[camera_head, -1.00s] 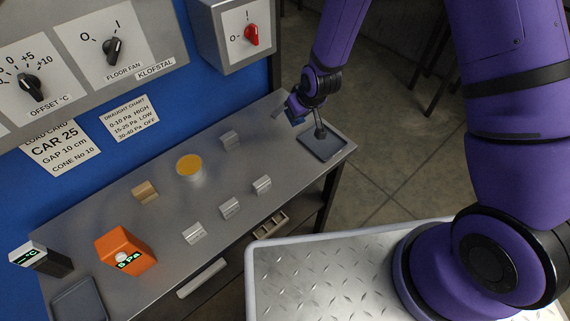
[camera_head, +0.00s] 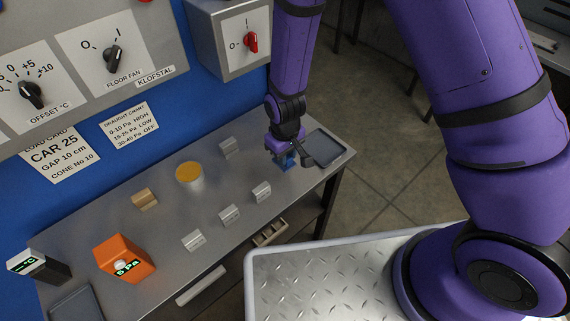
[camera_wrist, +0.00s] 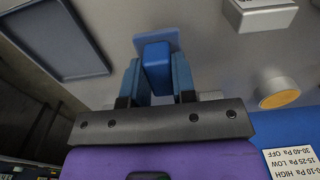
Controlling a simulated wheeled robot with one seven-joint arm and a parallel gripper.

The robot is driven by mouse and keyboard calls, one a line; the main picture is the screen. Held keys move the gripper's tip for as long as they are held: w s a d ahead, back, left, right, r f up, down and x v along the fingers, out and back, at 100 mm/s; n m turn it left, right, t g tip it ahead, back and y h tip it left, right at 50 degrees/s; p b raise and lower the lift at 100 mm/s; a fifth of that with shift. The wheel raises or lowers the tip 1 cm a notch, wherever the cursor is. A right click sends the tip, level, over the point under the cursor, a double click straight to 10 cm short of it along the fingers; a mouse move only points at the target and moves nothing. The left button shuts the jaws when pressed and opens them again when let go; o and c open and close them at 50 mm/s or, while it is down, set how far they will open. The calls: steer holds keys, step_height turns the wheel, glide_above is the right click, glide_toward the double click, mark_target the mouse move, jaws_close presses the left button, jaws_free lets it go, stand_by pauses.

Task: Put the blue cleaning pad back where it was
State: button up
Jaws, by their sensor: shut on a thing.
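The blue cleaning pad (camera_wrist: 158,40) has a flat plate and a block-like grip. In the wrist view its grip stands between the two fingers of my gripper (camera_wrist: 156,78), which is shut on it. In the head view my gripper (camera_head: 284,158) points down at the right part of the bench, just left of the dark tray (camera_head: 327,149). Only a small blue patch shows under it there, so I cannot tell whether the pad touches the bench top.
The steel bench (camera_head: 160,235) carries several small metal blocks, a yellow-topped cup (camera_head: 189,175), a tan block (camera_head: 145,198), an orange meter (camera_head: 123,258) and a black-and-white meter (camera_head: 38,266). A second dark tray (camera_head: 75,305) lies front left. Bare bench surrounds my gripper's left side.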

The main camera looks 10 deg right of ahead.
steer(key=shift+f, duration=2.25)
steer(key=o, duration=0.8)
steer(key=shift+o, duration=0.2)
steer(key=shift+r, duration=0.1)
step_height(320, 180, up, 12)
steer(key=shift+f, duration=0.1)
